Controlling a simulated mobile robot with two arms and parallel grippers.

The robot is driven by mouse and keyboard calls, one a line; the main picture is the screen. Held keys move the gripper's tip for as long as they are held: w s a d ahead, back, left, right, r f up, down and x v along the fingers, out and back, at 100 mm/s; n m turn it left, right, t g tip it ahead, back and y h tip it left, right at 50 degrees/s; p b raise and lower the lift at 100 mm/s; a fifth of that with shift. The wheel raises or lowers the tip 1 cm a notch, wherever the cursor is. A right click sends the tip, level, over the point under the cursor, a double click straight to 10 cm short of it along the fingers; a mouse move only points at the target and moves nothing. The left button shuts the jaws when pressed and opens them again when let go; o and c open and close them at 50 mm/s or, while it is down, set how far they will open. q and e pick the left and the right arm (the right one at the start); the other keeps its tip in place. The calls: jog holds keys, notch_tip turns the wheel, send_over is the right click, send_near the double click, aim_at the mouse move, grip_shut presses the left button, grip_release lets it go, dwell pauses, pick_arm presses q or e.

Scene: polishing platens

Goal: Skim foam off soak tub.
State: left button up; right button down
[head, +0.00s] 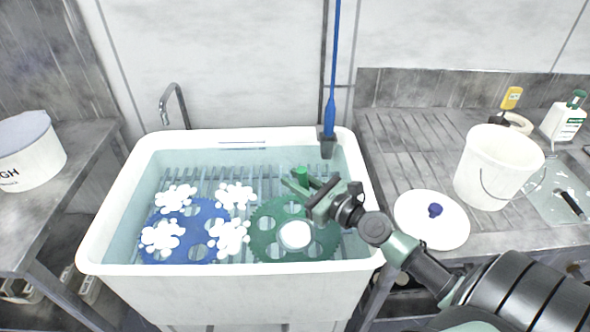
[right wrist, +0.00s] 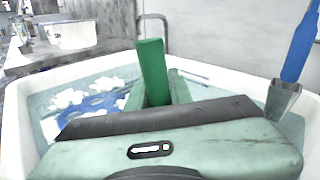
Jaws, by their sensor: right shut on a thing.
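The white soak tub (head: 112,205) stands in the middle, filled with clear water over a slatted rack. White foam clumps (head: 163,236) float at its left, above a blue toothed platen (head: 203,212); foam (right wrist: 68,98) also shows in the right wrist view. A green toothed platen (head: 270,216) lies at the tub's right, with a white round piece (head: 295,234) over it; I cannot tell if it belongs to the held tool. My right gripper (head: 307,186) is over the tub's right half, shut on an upright green handle (head: 302,173). My left gripper is out of view.
A blue-handled tool (head: 330,115) stands at the tub's back right rim. On the right counter are a white bucket (head: 497,170), a white lid (head: 432,222) with a blue knob, and bottles. A white tub (head: 32,155) stands on the left bench. A tap (head: 172,100) rises behind.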

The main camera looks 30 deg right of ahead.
jog(key=shift+s+a, duration=0.1)
jog(key=shift+s, duration=0.15)
jog(key=shift+r, duration=0.1)
jog(key=w+a+p, duration=0.4)
jog(key=a, duration=0.3)
jog(key=w+a+p, duration=0.3)
jog(key=w+a, duration=0.2)
jog(key=a, duration=0.3)
jog(key=shift+w+a+p, duration=0.2)
jog(key=shift+w+p, duration=0.05)
jog(key=shift+p, duration=0.1)
jog(key=shift+w+d, duration=0.1)
dwell(0.4)
